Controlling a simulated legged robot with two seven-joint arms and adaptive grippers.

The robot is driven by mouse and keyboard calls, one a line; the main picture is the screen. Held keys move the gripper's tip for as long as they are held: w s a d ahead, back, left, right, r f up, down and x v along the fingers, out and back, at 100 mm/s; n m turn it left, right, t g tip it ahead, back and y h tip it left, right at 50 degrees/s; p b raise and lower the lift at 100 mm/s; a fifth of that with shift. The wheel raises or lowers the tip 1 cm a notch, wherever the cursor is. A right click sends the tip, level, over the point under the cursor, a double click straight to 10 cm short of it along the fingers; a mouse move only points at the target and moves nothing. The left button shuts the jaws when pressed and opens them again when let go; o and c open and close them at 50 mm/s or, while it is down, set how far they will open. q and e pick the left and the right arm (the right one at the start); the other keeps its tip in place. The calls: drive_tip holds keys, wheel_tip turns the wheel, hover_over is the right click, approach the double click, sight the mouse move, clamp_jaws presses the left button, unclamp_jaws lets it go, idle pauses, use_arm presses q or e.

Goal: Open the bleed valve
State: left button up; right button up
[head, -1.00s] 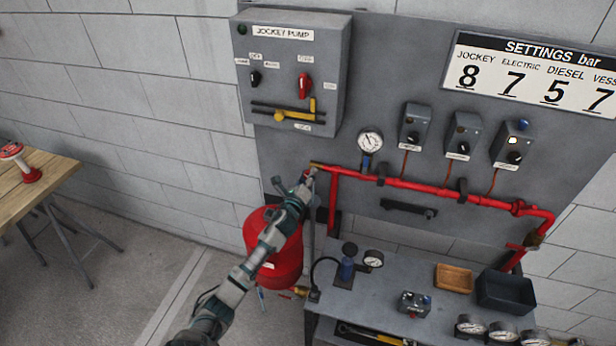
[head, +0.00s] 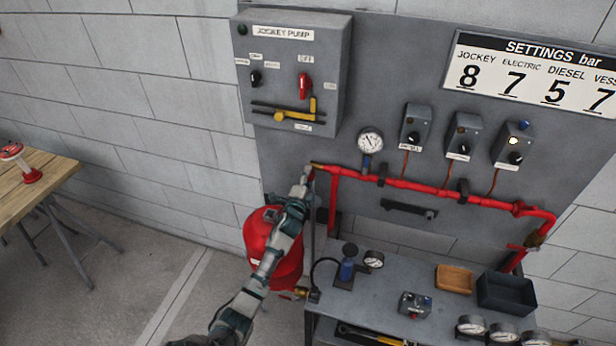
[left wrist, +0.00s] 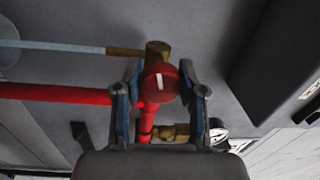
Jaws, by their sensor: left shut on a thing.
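The bleed valve has a round red knob with a white mark (left wrist: 161,83), seen in the left wrist view beside a brass fitting (left wrist: 157,51). My left gripper (left wrist: 160,92) has one finger on each side of the knob and is shut on it. In the head view the left gripper (head: 305,176) is at the left end of the red pipe (head: 420,187), by its brass tip, and hides the knob there. My right gripper is in neither view.
A pressure gauge (head: 369,141) stands on the pipe just right of the gripper. The jockey pump box (head: 290,75) is above. A red vessel (head: 262,240) is behind my left arm. A grey bench (head: 385,270) with gauges and trays is below right.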

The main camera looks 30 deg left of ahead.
use_arm(q)
drive_tip(key=n, duration=0.4)
drive_tip(key=shift+f+n+p, duration=0.1)
drive_tip(key=shift+n+p, duration=0.3)
drive_tip(key=shift+n+g+y+p, duration=0.3)
drive_tip(key=shift+n+p, duration=0.1)
drive_tip(key=shift+n, duration=1.3)
drive_tip(key=shift+f+n, duration=0.1)
drive_tip(key=shift+n, duration=0.2)
drive_tip(key=o, duration=0.9)
drive_tip(key=shift+c, duration=0.2)
drive_tip(key=o, duration=0.3)
drive_tip(key=shift+w, duration=0.1)
drive_tip(key=shift+w+f, duration=0.1)
drive_tip(key=shift+w, duration=0.05)
